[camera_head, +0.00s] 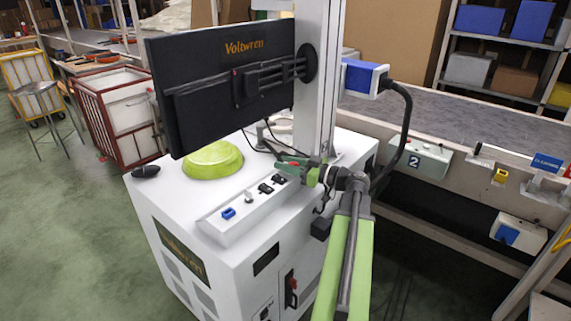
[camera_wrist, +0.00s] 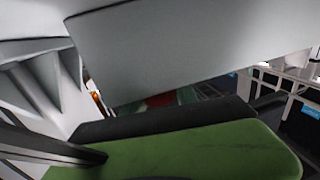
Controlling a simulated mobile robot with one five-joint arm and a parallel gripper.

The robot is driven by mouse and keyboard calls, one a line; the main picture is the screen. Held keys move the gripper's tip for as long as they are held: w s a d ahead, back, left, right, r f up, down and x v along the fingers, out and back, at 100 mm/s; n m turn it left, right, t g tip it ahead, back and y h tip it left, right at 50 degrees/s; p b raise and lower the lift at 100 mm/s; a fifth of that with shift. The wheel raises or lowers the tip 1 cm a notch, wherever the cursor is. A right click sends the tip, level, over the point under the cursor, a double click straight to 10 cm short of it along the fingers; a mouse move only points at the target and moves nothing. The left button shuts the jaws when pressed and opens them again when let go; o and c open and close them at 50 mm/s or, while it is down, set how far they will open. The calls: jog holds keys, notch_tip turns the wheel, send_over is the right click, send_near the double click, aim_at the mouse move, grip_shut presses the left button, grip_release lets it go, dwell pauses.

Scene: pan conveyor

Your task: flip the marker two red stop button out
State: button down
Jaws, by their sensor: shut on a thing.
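The number 2 marker (camera_head: 414,162) is a dark square on a pale control box (camera_head: 432,163) on the conveyor's side, right of my arm. No red button shows clearly on that box. My gripper (camera_head: 298,166) is left of that box in the picture, above the white cabinet's sloped button panel. It is shut on a small red part (camera_head: 292,164) at its tips, with green beside it. The same red shows small in the wrist view (camera_wrist: 160,99), past my green finger. I cannot tell what the red part belongs to; the grip is mostly hidden.
The white cabinet (camera_head: 245,265) carries a green dome (camera_head: 212,160), a blue switch (camera_head: 228,213) and black switches (camera_head: 272,184). A black monitor (camera_head: 225,85) and pale column (camera_head: 318,80) stand close behind my gripper. A black cable (camera_head: 402,130) hangs to the right.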

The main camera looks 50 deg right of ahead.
jog(key=shift+r, duration=0.1)
dwell(0.4)
jog(key=shift+r+p, duration=0.95)
jog(key=shift+p, duration=0.1)
jog(key=shift+f, duration=0.15)
jog(key=c, duration=0.9)
grip_release()
jog(key=shift+c, duration=0.2)
